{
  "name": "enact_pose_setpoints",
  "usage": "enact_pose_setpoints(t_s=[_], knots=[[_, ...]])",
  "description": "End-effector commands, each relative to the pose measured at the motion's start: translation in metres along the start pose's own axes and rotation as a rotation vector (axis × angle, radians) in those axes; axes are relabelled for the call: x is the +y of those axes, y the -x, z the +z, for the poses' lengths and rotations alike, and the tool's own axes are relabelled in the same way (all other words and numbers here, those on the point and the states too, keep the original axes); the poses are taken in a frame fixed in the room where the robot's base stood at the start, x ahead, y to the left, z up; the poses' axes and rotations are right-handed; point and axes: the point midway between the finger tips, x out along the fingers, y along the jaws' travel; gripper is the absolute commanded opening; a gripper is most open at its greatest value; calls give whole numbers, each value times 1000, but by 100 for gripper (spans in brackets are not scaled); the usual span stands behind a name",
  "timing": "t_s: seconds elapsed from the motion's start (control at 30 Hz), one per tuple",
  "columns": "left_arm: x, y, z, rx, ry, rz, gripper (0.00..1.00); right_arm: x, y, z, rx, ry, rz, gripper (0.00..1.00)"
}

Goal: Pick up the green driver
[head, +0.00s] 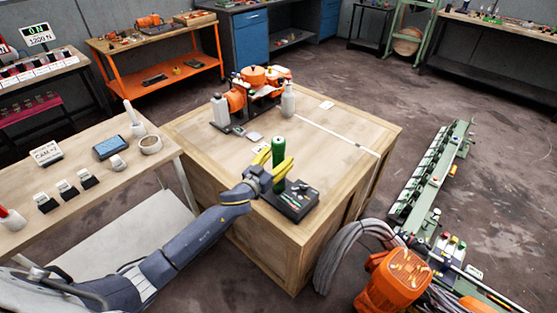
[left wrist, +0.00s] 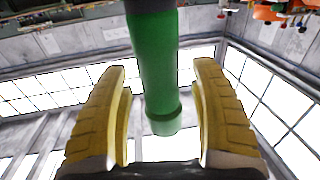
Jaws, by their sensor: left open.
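The green driver (head: 278,155) stands upright at the black tool holder (head: 297,204) near the front of the wooden crate. My left gripper (head: 276,172) is at the driver with its yellow fingers open. In the left wrist view the green driver (left wrist: 160,75) lies between the two fingers (left wrist: 161,110), with a gap visible on each side. My right gripper is not in view.
The wooden crate top (head: 345,140) bears an orange machine (head: 257,80) and white bottles (head: 288,100) at the back. A side table (head: 80,210) stands at left. A green rail frame (head: 435,175) and orange motor (head: 398,280) are at right.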

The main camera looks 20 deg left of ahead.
Motion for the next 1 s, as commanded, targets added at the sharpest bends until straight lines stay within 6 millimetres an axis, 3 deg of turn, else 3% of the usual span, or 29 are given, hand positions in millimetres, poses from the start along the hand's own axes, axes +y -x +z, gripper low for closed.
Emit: enact_pose_setpoints(t_s=[0.37,0.9,1.0], knots=[[0,-4,0,0,0,0,62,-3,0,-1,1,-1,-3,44],[0,-4,0,0,0,0,0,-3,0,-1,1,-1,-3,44],[0,-4,-2,4,0,1,0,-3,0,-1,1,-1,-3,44]])
